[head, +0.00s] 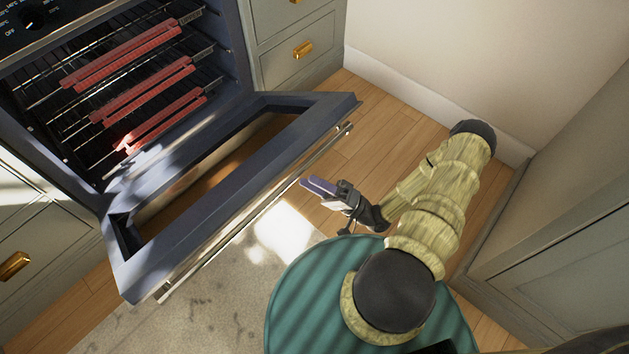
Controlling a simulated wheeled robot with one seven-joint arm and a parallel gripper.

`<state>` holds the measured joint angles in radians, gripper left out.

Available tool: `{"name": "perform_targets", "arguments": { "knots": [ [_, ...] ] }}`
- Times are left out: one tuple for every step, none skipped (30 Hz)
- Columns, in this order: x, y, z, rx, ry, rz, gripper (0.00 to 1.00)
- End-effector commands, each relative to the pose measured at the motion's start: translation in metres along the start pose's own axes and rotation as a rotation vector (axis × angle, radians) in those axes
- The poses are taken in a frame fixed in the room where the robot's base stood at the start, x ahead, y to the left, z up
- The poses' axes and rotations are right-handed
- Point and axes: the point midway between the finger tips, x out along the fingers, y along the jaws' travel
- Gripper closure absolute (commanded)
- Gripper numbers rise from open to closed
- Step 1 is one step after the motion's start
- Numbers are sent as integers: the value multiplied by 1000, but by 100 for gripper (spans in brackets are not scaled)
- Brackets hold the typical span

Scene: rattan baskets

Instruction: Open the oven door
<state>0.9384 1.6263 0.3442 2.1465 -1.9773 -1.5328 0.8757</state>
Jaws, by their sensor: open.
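The oven door (303,129) is dark blue-grey with a window opening. It stands swung well down, away from the oven (225,45), so the cavity and its racks show. A long metal handle bar (232,229) runs along the door's outer edge. My gripper (319,187) is just to the right of the handle, with its purple-grey fingers pointing toward the door. It is open and holds nothing. The fingers look close to the bar, but I cannot tell whether they touch it.
Red guards (135,55) line the rack edges inside the oven. Cabinets with brass pulls (302,50) flank the oven. A white wall (480,60) and a cabinet (570,270) are close on the right.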

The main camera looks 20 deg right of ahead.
Motion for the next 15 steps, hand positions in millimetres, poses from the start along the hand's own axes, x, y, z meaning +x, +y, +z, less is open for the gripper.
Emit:
{"name": "perform_targets", "arguments": {
  "knots": [
    [-1,0,0,0,-1,0,56],
    [-1,0,0,1,-1,0,56],
    [-1,1,0,1,-1,0,56],
    [-1,1,0,1,-1,0,56],
    [-1,1,0,1,-1,1,56],
    [-1,1,0,1,-1,1,56],
    [-3,2,1,3,-4,7,56],
    [-3,2,1,2,-3,8,56],
    [-4,2,1,2,-3,8,56],
    [-4,3,1,2,-3,8,56],
    [-5,4,1,2,-3,8,56],
    [-7,4,1,2,-2,8,56],
    [-9,5,1,2,-2,9,56],
    [-10,6,1,1,-2,9,56],
    [-13,7,1,1,-2,9,56]
  ]
}}
